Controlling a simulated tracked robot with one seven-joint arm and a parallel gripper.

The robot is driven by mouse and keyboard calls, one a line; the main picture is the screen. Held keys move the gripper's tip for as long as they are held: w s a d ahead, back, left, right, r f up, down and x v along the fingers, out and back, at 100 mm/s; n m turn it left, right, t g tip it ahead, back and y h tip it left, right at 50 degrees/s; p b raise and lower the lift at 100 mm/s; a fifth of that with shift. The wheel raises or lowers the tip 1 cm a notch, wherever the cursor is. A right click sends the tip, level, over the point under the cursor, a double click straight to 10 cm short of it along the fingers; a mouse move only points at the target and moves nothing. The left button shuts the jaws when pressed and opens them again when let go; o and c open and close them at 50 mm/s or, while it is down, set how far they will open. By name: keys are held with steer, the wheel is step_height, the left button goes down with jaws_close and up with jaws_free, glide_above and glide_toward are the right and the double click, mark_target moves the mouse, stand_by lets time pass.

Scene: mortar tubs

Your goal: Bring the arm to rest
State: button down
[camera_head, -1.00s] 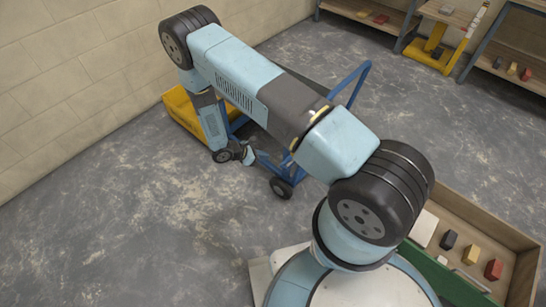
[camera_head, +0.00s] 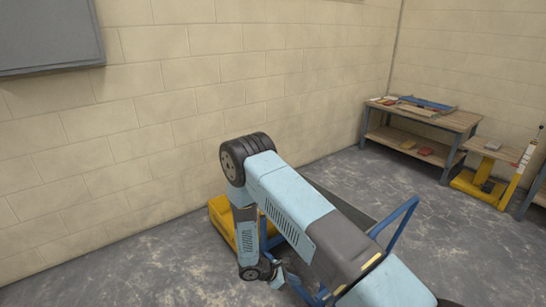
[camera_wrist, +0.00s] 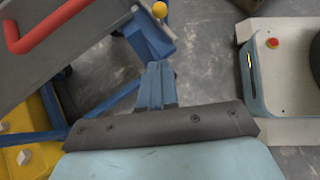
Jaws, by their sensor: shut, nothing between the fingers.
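My arm reaches from the lower right of the head view out to its elbow and bends down there. My gripper (camera_head: 279,279) hangs at its low end, close beside a blue-framed trolley. In the wrist view my gripper (camera_wrist: 158,72) shows its two blue-grey fingers together, with nothing between them. Bare floor and a blue part of the trolley lie beyond the fingertips; I cannot tell whether they touch anything.
The blue trolley (camera_head: 401,220) and a yellow bin (camera_head: 222,222) stand beside the arm, near the block wall. The wrist view shows a red handle (camera_wrist: 45,27) and a yellow knob (camera_wrist: 160,10). Floor at the lower left is clear.

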steer(key=w+d+r+m+g+y, duration=0.1)
steer(key=w+r+m, duration=0.15)
steer(key=r, duration=0.75)
steer(key=w+d+r+m+y, duration=0.1)
steer(key=w+r+m, duration=0.15)
steer(key=r, duration=0.85)
steer(key=s+d+r+m+y, duration=0.1)
steer(key=s+d+r+m, duration=0.15)
steer(key=r, duration=0.75)
steer(key=s+d+r+m+y, duration=0.1)
steer(key=d+r+m+y, duration=0.15)
steer(key=r, duration=0.65)
steer(key=s+d+r+m+t+y, duration=0.1)
steer(key=s+d+r+m, duration=0.2)
steer(key=s+r, duration=0.35)
steer(key=s+d+r+m+y, duration=0.1)
steer(key=s+d+r+m, duration=0.2)
steer(key=r, duration=0.6)
steer(key=s+r+m+t+y, duration=0.1)
steer(key=s+r, duration=0.3)
steer(key=s, duration=0.4)
steer(key=s+r+m+t+y, duration=0.1)
steer(key=s+r+m+t, duration=0.1)
steer(key=s, duration=0.5)
steer(key=shift+s+d+r+m+t+y, duration=0.35)
steer(key=shift+r+t, duration=0.25)
steer(key=shift+r, duration=0.3)
